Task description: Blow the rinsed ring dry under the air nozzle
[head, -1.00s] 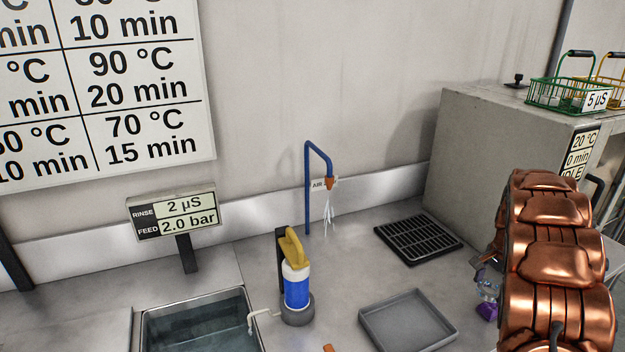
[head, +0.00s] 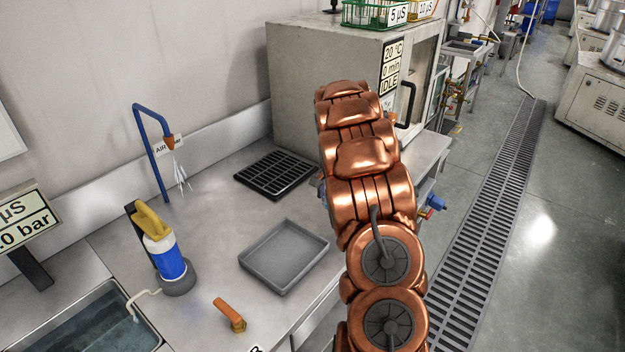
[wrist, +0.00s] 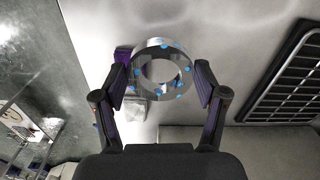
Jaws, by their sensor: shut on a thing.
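The ring (wrist: 141,72) is a shiny metal band in the wrist view, dotted with blue drops. My gripper (wrist: 161,78) is shut on it, with one dark finger with a purple pad at each side. In the head view the ring and gripper are hidden behind my copper-coloured arm. The air nozzle (head: 169,143) is an orange tip on a bent blue pipe (head: 155,165) at the back of the bench, left of my arm. Pale wisps hang below the tip. The nozzle does not show in the wrist view.
A black grate (head: 275,173) and an empty grey tray (head: 284,257) lie on the bench. A blue and white bottle (head: 169,258), an orange lever (head: 229,315) and a water-filled sink (head: 92,320) stand left. A grey cabinet (head: 330,85) marked IDLE rises behind my arm.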

